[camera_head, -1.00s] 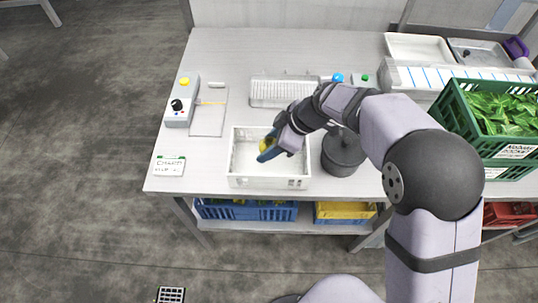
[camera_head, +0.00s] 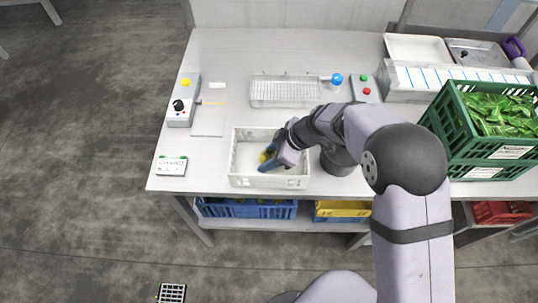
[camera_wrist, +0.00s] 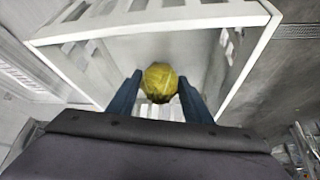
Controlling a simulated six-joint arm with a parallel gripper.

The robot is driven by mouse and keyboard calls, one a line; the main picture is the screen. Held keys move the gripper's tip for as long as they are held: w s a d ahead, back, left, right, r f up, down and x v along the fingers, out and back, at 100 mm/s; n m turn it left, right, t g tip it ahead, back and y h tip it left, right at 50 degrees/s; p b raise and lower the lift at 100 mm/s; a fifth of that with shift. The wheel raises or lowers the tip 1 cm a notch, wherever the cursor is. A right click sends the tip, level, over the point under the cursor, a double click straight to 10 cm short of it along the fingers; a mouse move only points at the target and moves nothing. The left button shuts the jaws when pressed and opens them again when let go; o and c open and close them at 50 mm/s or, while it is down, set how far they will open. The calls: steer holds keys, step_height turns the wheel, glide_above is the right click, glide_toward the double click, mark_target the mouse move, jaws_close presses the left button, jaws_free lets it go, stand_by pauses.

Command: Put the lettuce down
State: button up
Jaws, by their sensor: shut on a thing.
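The lettuce is a small yellow-green head (camera_wrist: 160,82), held between the two blue fingers of my gripper (camera_wrist: 158,98) in the wrist view. In the head view the lettuce (camera_head: 264,157) shows only as a small yellowish patch, partly hidden by the fingers. My gripper (camera_head: 268,161) is shut on it, inside the outline of the white slatted crate (camera_head: 270,182). The crate's white wall (camera_wrist: 150,17) also shows in the wrist view, around the lettuce. I cannot tell whether the lettuce touches the crate floor. The crate looks otherwise empty.
A control box (camera_head: 183,103) and a label card (camera_head: 171,166) are at left. A green crate of leaves (camera_head: 467,143) stands at right.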

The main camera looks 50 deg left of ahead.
steer(key=shift+f+b, duration=0.2)
steer(key=shift+b, duration=0.15)
steer(key=o, duration=1.1)
steer(key=shift+r, duration=0.2)
steer(key=shift+r+p, duration=0.15)
steer(key=shift+p, duration=0.35)
steer(key=shift+w+d+r+b, duration=0.1)
steer(key=shift+w+r+b, duration=0.05)
steer(key=shift+b, duration=0.2)
steer(key=b+v, duration=0.3)
steer(key=v, duration=0.8)
steer(key=shift+d+r, duration=0.1)
steer(key=shift+r, duration=0.1)
